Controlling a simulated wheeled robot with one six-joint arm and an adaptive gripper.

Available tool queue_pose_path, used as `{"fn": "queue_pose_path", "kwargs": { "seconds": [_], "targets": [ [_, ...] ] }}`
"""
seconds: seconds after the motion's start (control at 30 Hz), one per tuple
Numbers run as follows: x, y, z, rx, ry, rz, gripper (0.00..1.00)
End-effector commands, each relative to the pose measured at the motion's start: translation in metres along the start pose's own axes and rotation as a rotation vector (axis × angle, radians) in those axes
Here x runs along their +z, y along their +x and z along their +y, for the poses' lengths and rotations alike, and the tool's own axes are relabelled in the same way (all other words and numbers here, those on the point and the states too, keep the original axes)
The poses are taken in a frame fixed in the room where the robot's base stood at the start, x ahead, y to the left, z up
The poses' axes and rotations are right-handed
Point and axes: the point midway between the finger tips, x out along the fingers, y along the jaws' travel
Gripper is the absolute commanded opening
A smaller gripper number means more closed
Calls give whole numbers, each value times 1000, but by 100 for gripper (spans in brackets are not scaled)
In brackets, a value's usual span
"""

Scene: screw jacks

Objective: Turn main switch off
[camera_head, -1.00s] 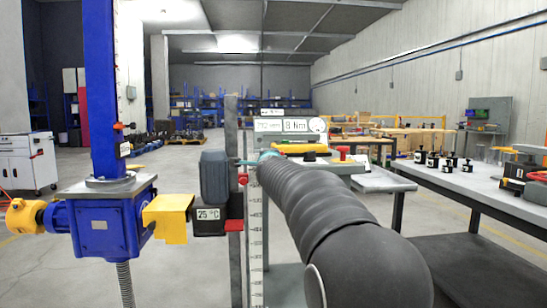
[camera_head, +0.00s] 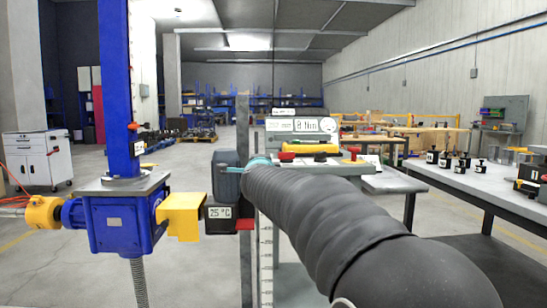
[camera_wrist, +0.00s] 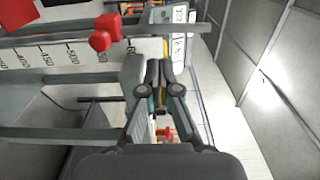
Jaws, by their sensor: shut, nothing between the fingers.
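My gripper (camera_wrist: 161,66) is shut and empty in the wrist view, its fingertips close in front of the screw-jack stand. No part is clearly labelled as the main switch. A red knob (camera_head: 287,156) and another red knob (camera_head: 354,153) sit on the panel with the yellow bar (camera_head: 312,149). In the wrist view a red part (camera_wrist: 105,32) lies beside the scale, left of the fingers. I cannot tell whether my fingertips touch anything.
The blue screw jack (camera_head: 122,215) with a yellow coupling guard (camera_head: 181,215) stands left of my arm. A digital display (camera_head: 308,125) stands above the panel. A workbench (camera_head: 465,182) with several small jacks is at right. Open floor lies at left.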

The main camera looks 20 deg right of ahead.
Motion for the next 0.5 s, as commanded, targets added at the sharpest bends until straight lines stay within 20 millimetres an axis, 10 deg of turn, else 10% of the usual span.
{"fn": "queue_pose_path", "kwargs": {
  "seconds": [0.27,0.5],
  "targets": [
    [18,-12,2,-1,1,5,0],
    [-79,-10,13,-33,19,149,0]
  ]
}}
